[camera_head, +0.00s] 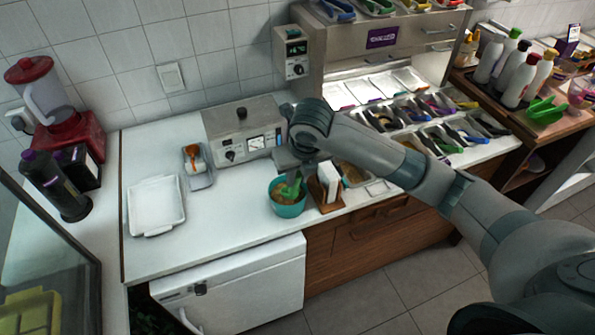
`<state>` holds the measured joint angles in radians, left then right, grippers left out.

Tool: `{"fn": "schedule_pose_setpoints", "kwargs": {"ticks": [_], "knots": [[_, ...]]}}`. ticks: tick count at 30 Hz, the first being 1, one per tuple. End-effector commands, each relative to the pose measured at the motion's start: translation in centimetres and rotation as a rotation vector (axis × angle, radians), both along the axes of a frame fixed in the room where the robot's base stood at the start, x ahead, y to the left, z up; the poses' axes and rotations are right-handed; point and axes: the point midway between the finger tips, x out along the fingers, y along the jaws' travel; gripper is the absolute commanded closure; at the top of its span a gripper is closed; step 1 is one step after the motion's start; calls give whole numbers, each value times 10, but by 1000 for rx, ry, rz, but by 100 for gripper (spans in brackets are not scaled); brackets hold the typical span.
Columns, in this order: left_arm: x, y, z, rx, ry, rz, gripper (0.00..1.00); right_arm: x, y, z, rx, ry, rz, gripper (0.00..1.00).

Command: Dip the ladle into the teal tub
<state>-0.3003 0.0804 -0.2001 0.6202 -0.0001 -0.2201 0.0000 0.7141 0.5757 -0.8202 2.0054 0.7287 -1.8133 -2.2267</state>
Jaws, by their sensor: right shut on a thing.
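The teal tub (288,210) stands on the white counter near its front edge, with brownish contents showing inside. The green ladle (292,187) is tilted, its lower part within the tub's rim. Whether its bowl touches the contents is too small to tell. My right gripper (294,166) is above the tub, shut on the ladle, pointing down; its fingers are small and partly hidden by my wrist. My left gripper is not in view.
A napkin holder (328,186) stands close to the tub's right. A grey machine (243,133) stands behind it. A white tray (156,206) lies at left, with clear counter between tray and tub. Topping bins (435,120) fill the right back.

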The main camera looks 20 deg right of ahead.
Motion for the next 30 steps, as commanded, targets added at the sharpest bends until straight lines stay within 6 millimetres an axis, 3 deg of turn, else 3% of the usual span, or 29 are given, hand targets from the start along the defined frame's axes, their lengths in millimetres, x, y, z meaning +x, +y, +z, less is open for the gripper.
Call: {"fn": "schedule_pose_setpoints", "kwargs": {"ticks": [30], "knots": [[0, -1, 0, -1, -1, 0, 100, 0, 0, -59, 0, 1, 0, 100]]}}
